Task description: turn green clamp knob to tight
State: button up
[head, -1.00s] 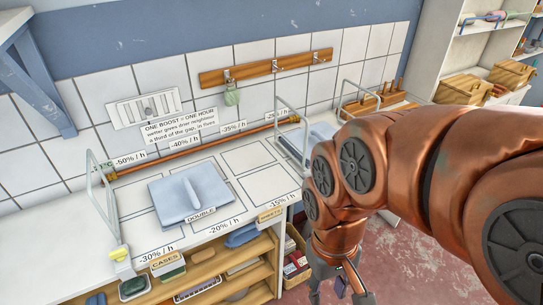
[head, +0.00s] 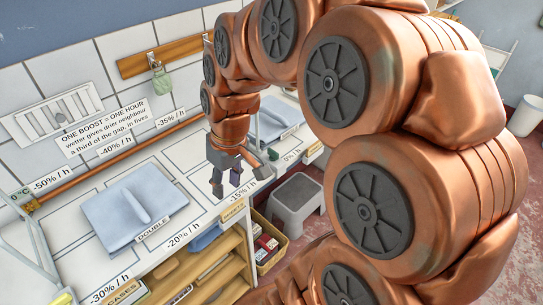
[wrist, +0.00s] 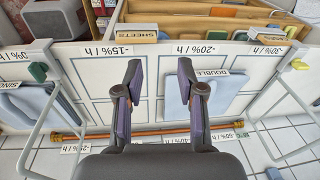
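The green clamp knob (wrist: 38,71) shows in the wrist view at the left, on the corner of a white bent-rod frame (wrist: 42,46) by the worktop edge. In the head view my gripper (head: 237,180) hangs above the worktop's right part, near the -15% / h label. Whether the knob is tight or loose cannot be told.
A yellow knob (wrist: 299,65) sits on the other frame. A folded blue cloth (head: 130,205) lies on the worktop (head: 185,172); another (head: 273,120) lies farther right. A grey step stool (head: 296,200) stands on the floor. Wooden shelves (head: 205,268) lie below the worktop.

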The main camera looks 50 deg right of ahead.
jog(key=w+d+f+t+b, duration=0.1)
jog(key=w+d+f, duration=0.15)
jog(key=d, duration=0.35)
jog(key=w+d+f+t+b, duration=0.1)
jog(key=w+d+b, duration=0.15)
jog(key=d, duration=0.35)
jog(key=m+t+h, duration=0.1)
jog(key=t, duration=0.1)
send_near(274, 151)
jog(key=x, duration=0.3)
jog(key=shift+g, duration=0.3)
jog(key=shift+p+x, duration=0.7)
jog(key=shift+x, duration=2.55)
jog(key=shift+w+a+r, duration=0.1)
jog(key=shift+w, duration=0.05)
grip_shut()
